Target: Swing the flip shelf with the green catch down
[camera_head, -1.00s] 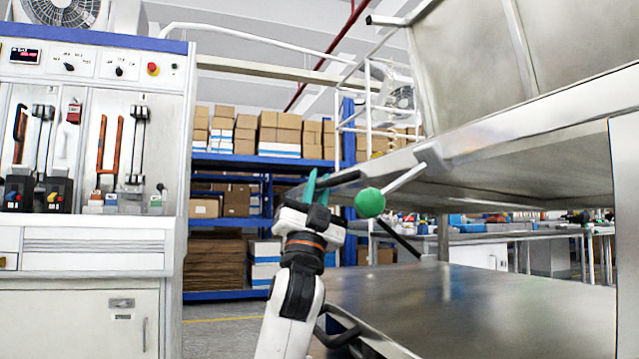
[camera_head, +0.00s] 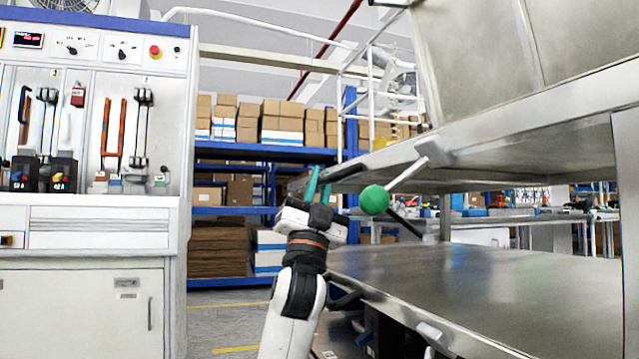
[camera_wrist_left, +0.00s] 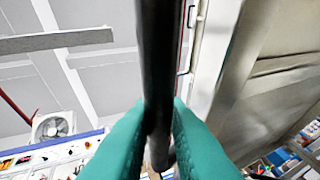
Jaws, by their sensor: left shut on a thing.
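The flip shelf (camera_head: 530,128) is a steel panel at the right in the head view, its front edge running from the middle up to the right. A green ball catch (camera_head: 373,200) sits on a pale lever at its near left end. A black handle bar (camera_head: 345,173) sticks out there. My left gripper (camera_head: 317,185) has teal fingers and is left of the green ball, apart from it. In the left wrist view the fingers are shut on the black handle bar (camera_wrist_left: 158,70), one on each side. My right gripper is out of view.
A lower steel shelf (camera_head: 480,285) lies below, with its own black handle and lever. A white switch cabinet (camera_head: 95,240) stands at the left. A blue rack (camera_head: 235,210) with cardboard boxes stands behind. Open floor shows between cabinet and shelves.

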